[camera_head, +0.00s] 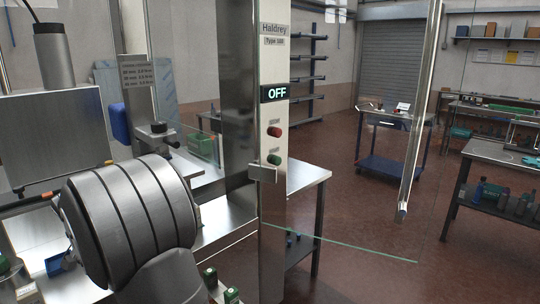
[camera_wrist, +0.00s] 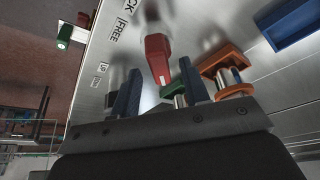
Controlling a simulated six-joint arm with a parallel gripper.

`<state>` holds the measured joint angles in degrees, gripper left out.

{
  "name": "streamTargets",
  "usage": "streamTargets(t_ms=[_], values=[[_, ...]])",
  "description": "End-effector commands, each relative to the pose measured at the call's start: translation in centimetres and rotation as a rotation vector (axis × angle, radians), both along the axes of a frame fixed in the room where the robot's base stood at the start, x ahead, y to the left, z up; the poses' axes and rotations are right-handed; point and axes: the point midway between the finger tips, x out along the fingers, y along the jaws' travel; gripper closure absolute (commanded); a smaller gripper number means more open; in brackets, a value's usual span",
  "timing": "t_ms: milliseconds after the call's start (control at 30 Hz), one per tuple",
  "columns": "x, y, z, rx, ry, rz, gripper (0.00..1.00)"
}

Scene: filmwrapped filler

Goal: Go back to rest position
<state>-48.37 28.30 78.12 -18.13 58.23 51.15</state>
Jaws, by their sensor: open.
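My gripper (camera_wrist: 158,72) shows in the wrist view with two dark blue-grey fingers standing apart. No object is seen held between them. A red lever or knob (camera_wrist: 157,54) on a metal panel (camera_wrist: 110,55) appears beyond the gap between the fingers; I cannot tell whether they touch it. The panel carries a label ending in "CK" and one reading "FREE". In the head view my grey arm fills the lower left, and the gripper is hidden there.
A steel machine column (camera_head: 238,100) with a lit "OFF" display (camera_head: 274,93), a red button (camera_head: 274,132) and a green button (camera_head: 274,159) stands close by. Orange (camera_wrist: 222,62) and green (camera_wrist: 190,85) parts and a blue tray (camera_wrist: 290,24) lie near the fingers. Open floor (camera_head: 365,215) is at right.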

Motion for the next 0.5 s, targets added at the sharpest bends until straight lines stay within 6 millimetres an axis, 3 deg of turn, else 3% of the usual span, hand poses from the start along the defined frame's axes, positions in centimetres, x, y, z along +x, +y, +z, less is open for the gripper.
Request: streamTargets(t_ms=[33, 500], values=[[-0.4, 0.1, 1.3, 0.005, -0.004, 0.002, 0.58], [-4.1, -0.2, 10.0, 0.004, -0.003, 0.001, 0.58]])
